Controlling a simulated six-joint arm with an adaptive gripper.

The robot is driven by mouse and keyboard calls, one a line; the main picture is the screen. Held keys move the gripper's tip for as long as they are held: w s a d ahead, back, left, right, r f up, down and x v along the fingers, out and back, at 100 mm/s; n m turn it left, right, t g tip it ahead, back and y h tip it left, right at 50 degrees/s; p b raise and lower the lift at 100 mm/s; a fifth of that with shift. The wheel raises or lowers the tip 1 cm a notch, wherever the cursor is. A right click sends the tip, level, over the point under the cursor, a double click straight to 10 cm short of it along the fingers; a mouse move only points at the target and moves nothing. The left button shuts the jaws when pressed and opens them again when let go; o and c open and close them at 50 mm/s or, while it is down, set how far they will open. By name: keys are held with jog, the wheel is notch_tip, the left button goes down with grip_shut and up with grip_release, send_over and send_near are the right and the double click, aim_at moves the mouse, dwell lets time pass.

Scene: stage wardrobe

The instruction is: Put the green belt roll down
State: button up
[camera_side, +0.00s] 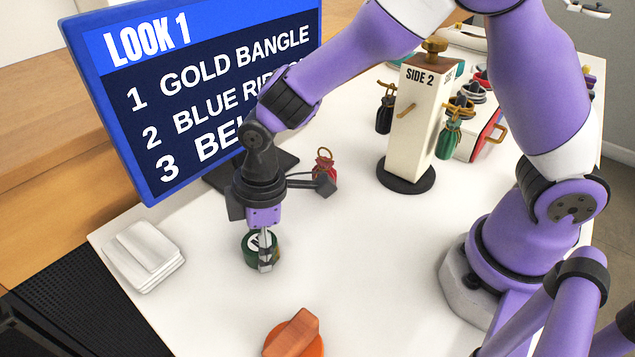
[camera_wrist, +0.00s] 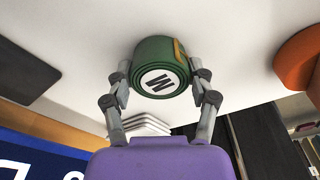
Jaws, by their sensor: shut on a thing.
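The green belt roll (camera_side: 250,250) is a short dark green coil with a white round label on its top. In the wrist view the roll (camera_wrist: 166,52) shows a "W" on the label and a tan tab at its rim. My gripper (camera_side: 266,262) points down and is shut on the roll, with one finger on each side of it; the gripper (camera_wrist: 163,95) frames it in the wrist view. The roll is at or just above the white table (camera_side: 350,260); I cannot tell whether it touches. The near finger hides part of the roll in the side view.
A folded white cloth stack (camera_side: 145,255) lies at the left. An orange knob-like object (camera_side: 294,338) is at the front. A red pouch (camera_side: 324,165), a "SIDE 2" post (camera_side: 409,125) with hanging pouches, and a blue "LOOK 1" board (camera_side: 190,90) stand behind. The table's middle is clear.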

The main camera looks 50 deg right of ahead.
jog(key=o, duration=1.2)
jog(key=shift+f, duration=0.15)
notch_tip(320, 180, up, 12)
jog(key=d, duration=0.1)
jog(key=shift+s+d, duration=0.15)
jog(key=shift+s, duration=0.25)
